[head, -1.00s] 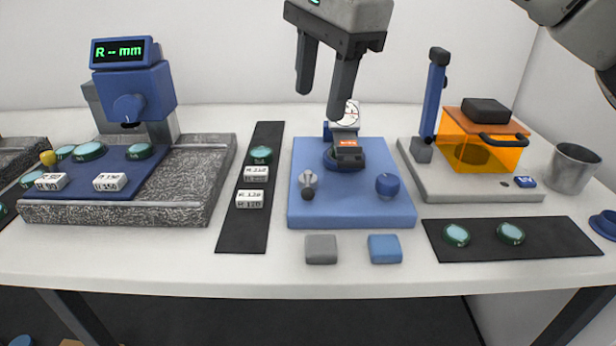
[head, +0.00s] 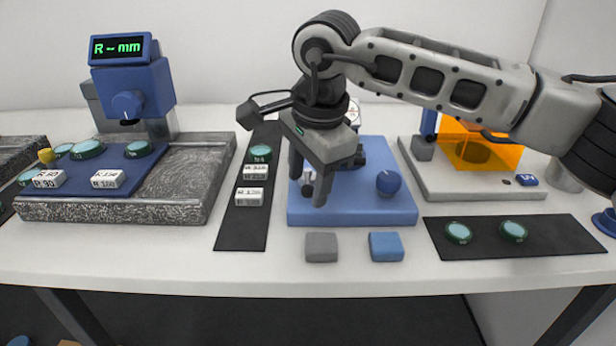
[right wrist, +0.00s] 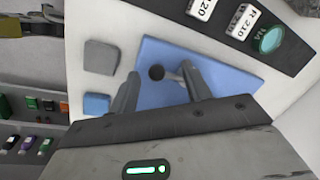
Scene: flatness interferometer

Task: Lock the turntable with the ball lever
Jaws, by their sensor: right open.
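The ball lever (head: 307,190), a dark ball on a short metal rod, is at the front left of the blue base (head: 350,214). In the right wrist view the dark ball (right wrist: 156,73) shows between the two fingers, with the rod running toward the right finger. My right gripper (head: 308,188) is open and points down at the lever, its fingers on either side. I cannot tell whether they touch it. The turntable behind the lever is mostly hidden by my gripper.
A blue ball knob (head: 389,182) stands right of the lever. Grey (head: 321,247) and blue (head: 386,246) blocks lie in front of the base. A black strip (head: 240,228) with white blocks is left. An orange box (head: 505,154) stands right, partly behind my arm.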

